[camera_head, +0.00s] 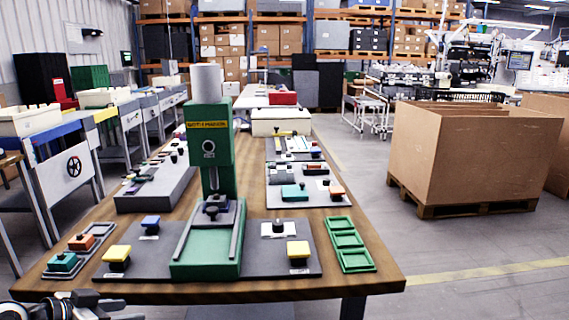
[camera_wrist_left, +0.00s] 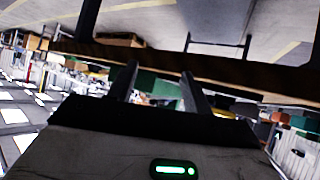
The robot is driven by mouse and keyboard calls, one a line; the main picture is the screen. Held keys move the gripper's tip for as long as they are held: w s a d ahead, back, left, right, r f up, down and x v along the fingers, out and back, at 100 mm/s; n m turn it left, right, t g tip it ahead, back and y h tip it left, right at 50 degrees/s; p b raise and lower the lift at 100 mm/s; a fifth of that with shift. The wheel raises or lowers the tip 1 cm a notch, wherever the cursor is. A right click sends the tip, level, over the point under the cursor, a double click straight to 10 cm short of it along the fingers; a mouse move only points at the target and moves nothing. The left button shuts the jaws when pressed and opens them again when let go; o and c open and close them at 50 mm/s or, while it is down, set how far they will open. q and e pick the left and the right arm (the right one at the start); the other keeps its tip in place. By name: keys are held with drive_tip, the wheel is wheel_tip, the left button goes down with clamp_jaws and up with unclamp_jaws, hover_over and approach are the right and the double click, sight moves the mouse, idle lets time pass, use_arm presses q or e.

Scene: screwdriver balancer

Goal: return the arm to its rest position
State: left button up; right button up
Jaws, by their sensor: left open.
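My left arm (camera_head: 75,306) shows at the lower left corner of the head view, low in front of the table's near left edge. In the left wrist view, my left gripper (camera_wrist_left: 159,72) has its two dark fingers spread apart with nothing between them. That view is tilted and seems upside down, with a table edge beyond the fingertips. My right gripper is in neither view.
The wooden table (camera_head: 350,282) carries a green press-like machine (camera_head: 208,160), yellow, blue, teal and orange block-like parts, and a green tray (camera_head: 350,245). A large cardboard box (camera_head: 470,155) on a pallet stands right. Floor between the table and box is clear.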

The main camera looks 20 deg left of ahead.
use_arm(q)
drive_tip(key=s+d+f+g, duration=0.1)
drive_tip(key=s+d+f, duration=0.2)
drive_tip(key=d+f, duration=0.8)
drive_tip(key=s+d, duration=0.1)
drive_tip(key=d, duration=0.8)
drive_tip(key=s+d+t+p, duration=0.1)
drive_tip(key=s+d, duration=0.1)
drive_tip(key=d, duration=0.7)
drive_tip(key=shift+s+d+f+h, duration=0.15)
drive_tip(key=shift+s+d+h, duration=0.15)
drive_tip(key=shift+d+h, duration=0.1)
